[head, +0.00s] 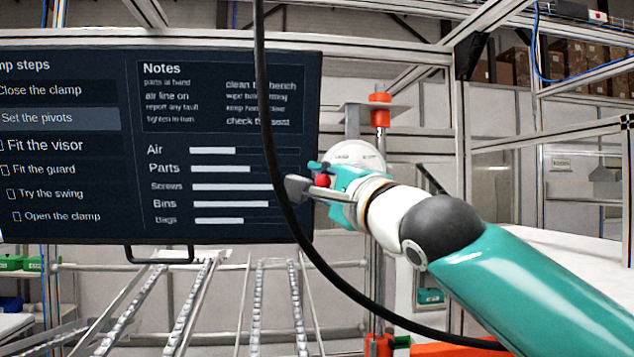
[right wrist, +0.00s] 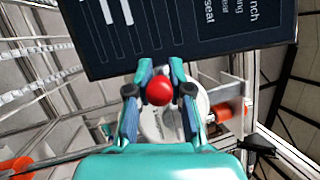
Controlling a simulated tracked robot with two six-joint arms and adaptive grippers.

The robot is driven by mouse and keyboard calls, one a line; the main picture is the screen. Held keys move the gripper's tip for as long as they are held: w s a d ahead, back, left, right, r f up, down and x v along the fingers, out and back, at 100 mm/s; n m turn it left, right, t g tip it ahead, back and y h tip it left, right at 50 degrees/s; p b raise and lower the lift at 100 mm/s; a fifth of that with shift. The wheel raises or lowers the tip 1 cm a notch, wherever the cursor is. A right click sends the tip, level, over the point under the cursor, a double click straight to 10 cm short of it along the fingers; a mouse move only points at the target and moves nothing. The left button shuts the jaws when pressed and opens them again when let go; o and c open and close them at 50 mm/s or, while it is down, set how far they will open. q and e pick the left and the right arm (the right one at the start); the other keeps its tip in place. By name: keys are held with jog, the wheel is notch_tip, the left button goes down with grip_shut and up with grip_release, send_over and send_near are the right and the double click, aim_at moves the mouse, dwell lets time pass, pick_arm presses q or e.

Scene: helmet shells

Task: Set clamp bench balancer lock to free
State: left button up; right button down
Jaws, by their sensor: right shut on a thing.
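The balancer (head: 357,154) is a round white drum with small markings, at the middle right of the head view, partly behind my right gripper. In the right wrist view the balancer (right wrist: 160,124) lies beyond the fingers. A red ball knob (head: 322,180), apparently the lock's handle, shows at the gripper; the knob (right wrist: 159,92) sits between the fingers in the right wrist view. My right gripper (head: 321,178) is shut on the knob. Its teal fingers (right wrist: 160,78) stand on both sides of it. The lock's marked positions are too small to read. My left gripper is out of view.
A dark screen (head: 220,225) with step lists stands left of the balancer. A black hose (head: 266,110) hangs in front of the screen and curves under my right arm. An orange fitting (head: 379,108) on a post is above the balancer. Roller rails (head: 190,300) lie below.

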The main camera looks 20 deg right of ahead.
jog(key=f+n+t+y+b, duration=0.1)
jog(key=t+b, duration=0.1)
jog(key=b, duration=0.1)
jog(key=w+f+n+t+y+b, duration=0.1)
jog(key=n+b, duration=0.1)
jog(key=b, duration=0.1)
jog(key=f+n+t+y+b, duration=0.1)
jog(key=n+t+y+b, duration=0.1)
jog(key=b, duration=0.1)
jog(key=shift+w+d+t, duration=0.2)
jog(key=shift+w+t, duration=0.05)
jog(key=shift+t, duration=0.05)
jog(key=shift+y, duration=0.4)
jog(key=c, duration=1.1)
grip_release()
jog(key=shift+d, duration=0.1)
jog(key=shift+s, duration=0.1)
